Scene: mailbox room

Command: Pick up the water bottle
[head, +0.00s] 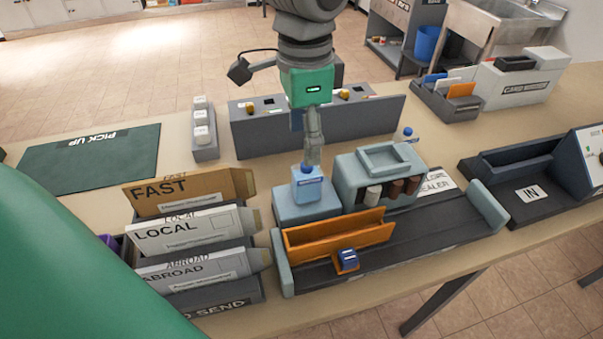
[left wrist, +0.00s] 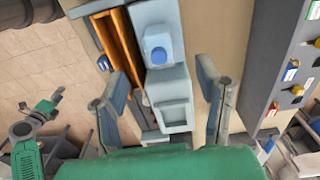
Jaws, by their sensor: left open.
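A light-blue water bottle with a darker blue cap (head: 307,188) stands upright on a pale blue-grey block (head: 290,212) at the left end of the sealer unit. My left gripper (head: 313,158) points down from above, its fingertips close above or behind the cap; contact cannot be told. In the left wrist view the bottle's blue cap (left wrist: 158,55) lies ahead, roughly between my two spread fingers (left wrist: 162,80). The gripper is open with nothing between its fingers. My right gripper cannot be made out in either view.
An orange holder (head: 335,235) with a dark blue stamp-like piece (head: 348,258) lies in front. The sealer housing (head: 350,165) stands right of the bottle. A grey panel (head: 250,135) is behind. Envelope trays (head: 195,235) stand left. A small blue-capped bottle (head: 405,134) is behind the housing.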

